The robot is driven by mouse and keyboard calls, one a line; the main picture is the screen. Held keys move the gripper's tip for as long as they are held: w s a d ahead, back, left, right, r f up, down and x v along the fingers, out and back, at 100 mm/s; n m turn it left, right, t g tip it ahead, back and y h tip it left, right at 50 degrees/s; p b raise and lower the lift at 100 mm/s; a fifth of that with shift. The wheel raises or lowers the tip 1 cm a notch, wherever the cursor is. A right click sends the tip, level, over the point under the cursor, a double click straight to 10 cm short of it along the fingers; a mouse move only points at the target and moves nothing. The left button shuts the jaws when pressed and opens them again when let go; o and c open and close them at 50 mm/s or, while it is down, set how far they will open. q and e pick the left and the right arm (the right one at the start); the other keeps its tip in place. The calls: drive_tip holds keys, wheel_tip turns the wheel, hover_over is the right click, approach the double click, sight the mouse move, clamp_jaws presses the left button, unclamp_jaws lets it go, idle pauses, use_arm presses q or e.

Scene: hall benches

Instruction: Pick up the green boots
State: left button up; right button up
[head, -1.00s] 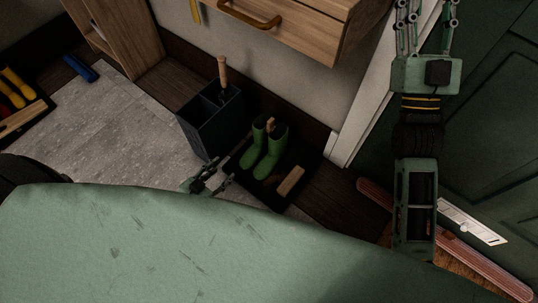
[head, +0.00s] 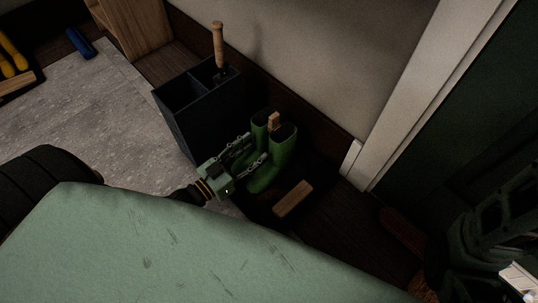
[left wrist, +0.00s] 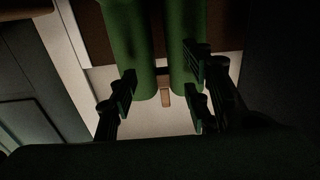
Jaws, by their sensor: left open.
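The pair of green boots (head: 284,150) stands upright on a dark tray (head: 318,183) against the wall in the head view. My left gripper (head: 256,150) is open beside the boots, on their left, with its fingers stretched toward them. One finger overlaps the near boot in the picture; I cannot tell if it touches. In the left wrist view the boots (left wrist: 184,45) hang down from the top as two green columns. The fingers of my left gripper (left wrist: 160,92) show on either side of their lower ends. My right gripper does not show clearly.
A dark divided bin (head: 200,115) with a wooden-handled tool (head: 218,45) stands close left of the boots. A wooden brush or block (head: 293,198) lies in front of them. A white door frame (head: 400,95) rises at right.

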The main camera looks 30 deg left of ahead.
sight(265, 142)
use_arm(q)
drive_tip(key=b+x, duration=0.4)
drive_tip(key=x, duration=0.1)
drive_tip(key=shift+w+d+f, duration=0.1)
drive_tip(key=shift+w+f, duration=0.1)
drive_tip(key=shift+w, duration=0.2)
drive_tip(key=shift+w+d, duration=0.1)
drive_tip(key=shift+w, duration=0.1)
drive_tip(key=shift+r, duration=0.15)
drive_tip(key=shift+c, duration=0.3)
clamp_jaws()
